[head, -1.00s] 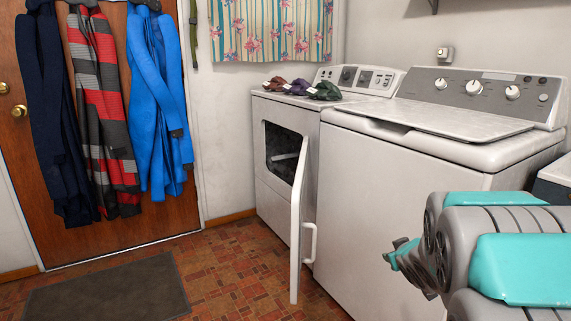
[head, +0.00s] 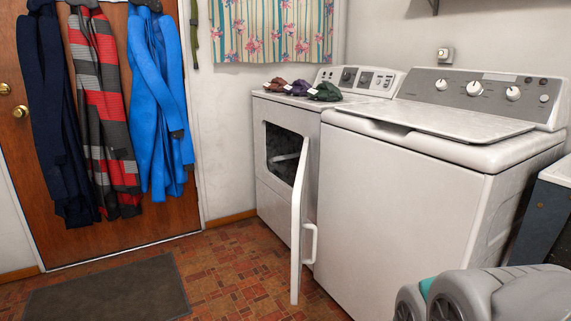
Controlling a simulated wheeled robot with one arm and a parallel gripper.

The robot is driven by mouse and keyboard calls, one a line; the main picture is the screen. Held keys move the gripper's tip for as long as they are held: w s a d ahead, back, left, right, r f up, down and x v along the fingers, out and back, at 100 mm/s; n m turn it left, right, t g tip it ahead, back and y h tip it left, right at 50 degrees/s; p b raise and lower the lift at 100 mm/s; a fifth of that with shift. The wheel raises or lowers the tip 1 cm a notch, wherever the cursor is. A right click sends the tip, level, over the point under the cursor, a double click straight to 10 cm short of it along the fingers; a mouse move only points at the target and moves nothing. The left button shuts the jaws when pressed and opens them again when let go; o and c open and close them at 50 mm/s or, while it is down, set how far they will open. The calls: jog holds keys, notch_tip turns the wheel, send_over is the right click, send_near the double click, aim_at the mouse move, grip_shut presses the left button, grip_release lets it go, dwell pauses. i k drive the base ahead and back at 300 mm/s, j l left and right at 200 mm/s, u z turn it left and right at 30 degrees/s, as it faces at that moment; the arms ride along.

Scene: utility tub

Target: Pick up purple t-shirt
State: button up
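The purple t-shirt (head: 299,88) is a small crumpled bundle on top of the dryer (head: 357,95), in the middle of a row. A brown bundle (head: 276,85) lies close on its left and a green bundle (head: 325,92) close on its right; both seem to touch or nearly touch it. A small white tag shows by the bundles. My arm shows at the bottom right, well apart from the clothes. My gripper is out of view.
The dryer's front door (head: 299,225) stands open into the room. A washer (head: 430,150) with its lid shut stands to the right. Coats (head: 155,110) hang on the wooden door at left. A dark mat (head: 108,290) lies on the tiled floor.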

aim_at(299, 87)
jog(key=l+u, duration=0.25)
jog(key=l, duration=0.25)
jog(key=k+l+u, duration=0.1)
jog(key=l+u, duration=0.15)
jog(key=l, duration=0.2)
jog(key=i+j+u, duration=0.2)
jog(key=i+j, duration=0.15)
jog(key=i+j+u, duration=0.15)
jog(key=i, duration=0.4)
jog(key=i+j+u, duration=0.2)
jog(key=i, duration=0.3)
jog(key=i+j+u, duration=0.2)
jog(key=i, duration=0.25)
jog(key=i+l+z, duration=0.1)
jog(key=i+z, duration=0.75)
jog(key=i+j+z, duration=0.2)
jog(key=z, duration=0.2)
jog(key=i+l+z, duration=0.1)
jog(key=i+z, duration=0.4)
jog(key=i, duration=0.4)
